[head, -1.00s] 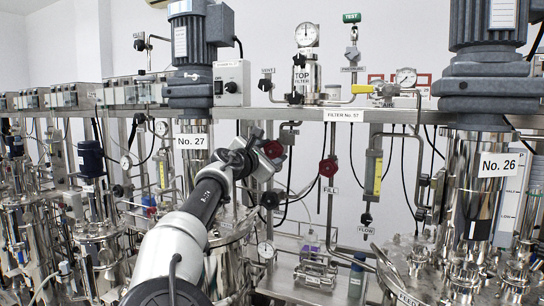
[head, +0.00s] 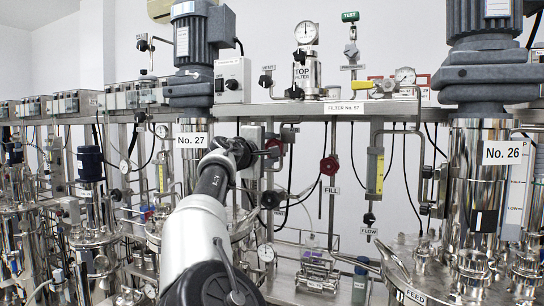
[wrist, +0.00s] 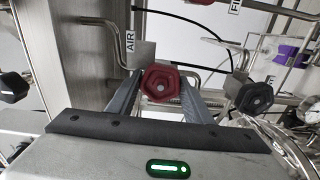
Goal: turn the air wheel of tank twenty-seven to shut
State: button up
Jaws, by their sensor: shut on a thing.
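The red air wheel (wrist: 161,82) is a faceted knob beside a plate marked AIR (wrist: 131,42) in the wrist view. My gripper (wrist: 160,92) is shut on it, with one grey finger on each side. In the head view my gripper (head: 262,153) reaches in just right of the tank label No. 27 (head: 192,140). Only a small part of the red wheel shows there, and my arm hides much of the tank's front.
A second red wheel (head: 329,166), marked FILL, is to the right. A black knob (wrist: 254,96) sits close to the right finger in the wrist view, and another (wrist: 13,87) is at its left edge. Pipes and a steel post crowd the area.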

jog(key=m+b, duration=0.2)
jog(key=m, duration=0.3)
jog(key=shift+d+f+m, duration=0.1)
jog(key=shift+m, duration=0.3)
jog(key=m+b, duration=0.2)
jog(key=m, duration=0.3)
jog(key=m+b, duration=0.1)
jog(key=m, duration=0.4)
jog(key=shift+m, duration=0.4)
jog(key=shift+d+m+b, duration=0.1)
jog(key=shift+m+b, duration=0.35)
jog(key=shift+m, duration=1.75)
jog(key=o, duration=1)
jog(key=shift+r, duration=0.2)
jog(key=shift+s+f, duration=0.1)
jog(key=shift+s, duration=0.05)
